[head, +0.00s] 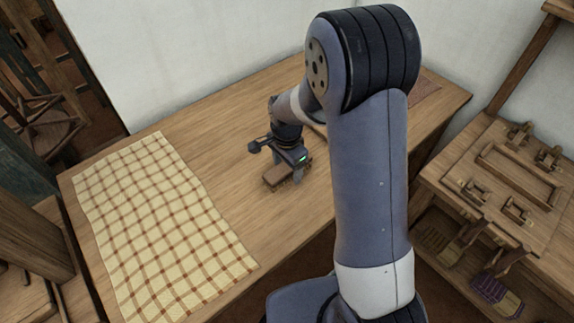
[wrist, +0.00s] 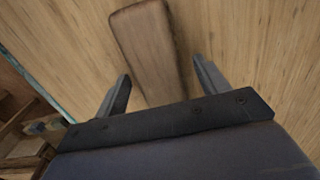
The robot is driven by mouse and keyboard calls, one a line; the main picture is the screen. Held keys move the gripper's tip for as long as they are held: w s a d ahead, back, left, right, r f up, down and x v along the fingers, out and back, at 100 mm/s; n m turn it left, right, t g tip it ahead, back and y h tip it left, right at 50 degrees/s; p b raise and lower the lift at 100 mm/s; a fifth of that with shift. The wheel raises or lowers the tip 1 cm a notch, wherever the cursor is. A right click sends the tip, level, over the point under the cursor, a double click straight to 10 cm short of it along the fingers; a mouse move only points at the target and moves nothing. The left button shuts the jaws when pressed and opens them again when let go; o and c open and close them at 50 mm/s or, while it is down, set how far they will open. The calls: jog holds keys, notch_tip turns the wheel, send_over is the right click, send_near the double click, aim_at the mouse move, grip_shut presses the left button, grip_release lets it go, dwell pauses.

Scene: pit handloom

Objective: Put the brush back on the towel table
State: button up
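The brush (head: 280,175) is a brown block lying on the wooden table (head: 225,150), right of the checked towel (head: 160,225) on that table. In the wrist view the brush (wrist: 147,40) runs away from my gripper, with its near end between the fingers. My gripper (wrist: 161,68) is open, with a gap between each finger and the brush. In the head view my gripper (head: 287,174) points down at the brush and partly hides it. The bristles are hard to make out.
A wooden stand (head: 500,190) with several brown tools is at the right, with more brushes on a shelf below. A white wall (head: 190,50) is behind the table. Bare tabletop lies between the towel and the brush. My arm hides part of the table's right side.

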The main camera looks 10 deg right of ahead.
aim_at(287, 166)
jog(key=shift+r, duration=0.1)
notch_tip(287, 166, up, 12)
dwell(0.6)
jog(key=shift+r+p, duration=0.15)
jog(key=shift+p, duration=0.2)
